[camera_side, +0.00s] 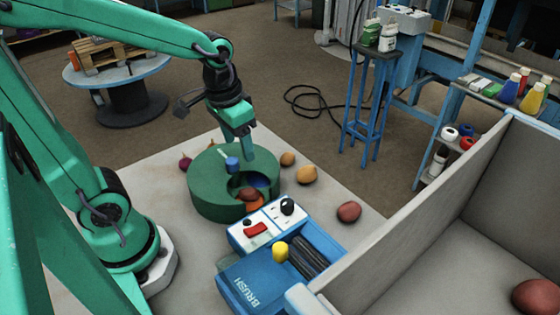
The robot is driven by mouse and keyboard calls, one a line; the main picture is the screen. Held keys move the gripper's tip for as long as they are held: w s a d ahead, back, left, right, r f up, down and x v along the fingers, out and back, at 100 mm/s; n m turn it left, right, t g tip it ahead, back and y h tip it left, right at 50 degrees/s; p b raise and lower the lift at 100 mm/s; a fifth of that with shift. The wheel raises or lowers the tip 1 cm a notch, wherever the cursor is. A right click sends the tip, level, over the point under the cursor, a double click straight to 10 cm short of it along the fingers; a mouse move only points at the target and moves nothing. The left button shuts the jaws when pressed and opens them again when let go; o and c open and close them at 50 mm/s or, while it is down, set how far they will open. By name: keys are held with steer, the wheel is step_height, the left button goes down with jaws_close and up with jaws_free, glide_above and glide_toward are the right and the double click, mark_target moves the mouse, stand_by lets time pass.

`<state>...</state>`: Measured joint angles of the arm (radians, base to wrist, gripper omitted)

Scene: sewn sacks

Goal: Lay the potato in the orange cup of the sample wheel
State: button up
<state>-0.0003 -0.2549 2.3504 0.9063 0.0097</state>
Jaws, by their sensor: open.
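The sample wheel (212,194) is a dark green drum on the pale work surface. Its cut-out shows a blue cup (262,181) and an orange cup (256,204). A reddish-brown, potato-like lump (247,194) sits at the orange cup and partly covers it; I cannot tell how deep it rests. My gripper (246,153) is open, pointing down above the back of the wheel, behind the lump and apart from it. Its fingertips are small and hard to separate in this view.
Tan lumps (307,174) and a red-brown one (349,211) lie right of the wheel. A dark red one (185,163) lies behind left. A blue brush machine (250,287) with a control box (268,224) stands in front. A large grey bin (440,190) fills the right.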

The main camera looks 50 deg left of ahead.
steer(key=s+r+t, duration=0.4)
steer(key=s+r, duration=0.1)
steer(key=r, duration=0.1)
steer(key=shift+s+r, duration=0.25)
steer(key=shift+r, duration=0.1)
stand_by(0.6)
